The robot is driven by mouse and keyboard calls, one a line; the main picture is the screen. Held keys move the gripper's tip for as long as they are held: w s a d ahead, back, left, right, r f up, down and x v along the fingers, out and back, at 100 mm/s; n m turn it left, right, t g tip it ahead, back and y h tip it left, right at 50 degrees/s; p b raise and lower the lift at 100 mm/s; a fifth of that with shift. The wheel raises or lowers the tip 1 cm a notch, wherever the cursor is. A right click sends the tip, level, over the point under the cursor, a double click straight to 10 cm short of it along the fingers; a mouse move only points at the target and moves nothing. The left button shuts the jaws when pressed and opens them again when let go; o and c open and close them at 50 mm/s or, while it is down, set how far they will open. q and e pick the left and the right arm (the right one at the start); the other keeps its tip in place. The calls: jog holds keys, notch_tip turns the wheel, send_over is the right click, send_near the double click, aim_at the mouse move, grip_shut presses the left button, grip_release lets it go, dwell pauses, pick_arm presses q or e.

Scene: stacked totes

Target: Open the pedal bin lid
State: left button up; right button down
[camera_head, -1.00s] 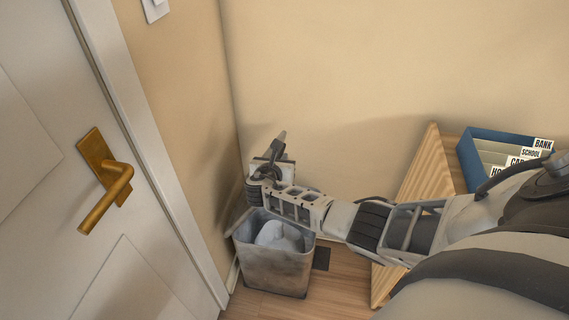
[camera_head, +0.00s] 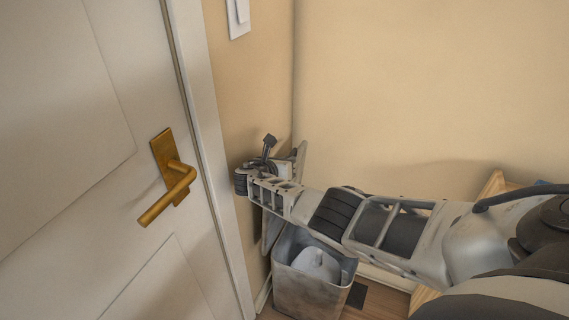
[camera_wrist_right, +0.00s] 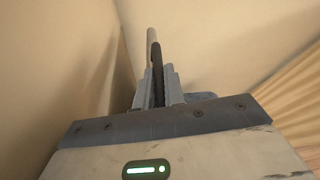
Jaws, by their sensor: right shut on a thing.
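The pedal bin (camera_head: 313,288) is a worn grey box on the floor in the corner beside the door, with its top open and a pale inner bucket (camera_head: 316,265) showing. Its lid (camera_head: 272,230) stands raised, steeply upright, at the bin's left back side, close to the wall. My right gripper (camera_head: 267,160) is above and left of the opening, shut on the lid near its upper edge; the arm hides much of the lid. In the right wrist view the closed fingers (camera_wrist_right: 158,88) pinch a thin dark edge. My left gripper is not in view.
A white door (camera_head: 90,130) with a brass handle (camera_head: 172,185) fills the left. A light switch (camera_head: 238,18) is on the wall. A wooden shelf edge (camera_head: 492,186) shows at the right behind my arm. A dark pedal (camera_head: 357,295) lies at the bin's right.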

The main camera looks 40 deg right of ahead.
jog(key=c, duration=1.5)
grip_release()
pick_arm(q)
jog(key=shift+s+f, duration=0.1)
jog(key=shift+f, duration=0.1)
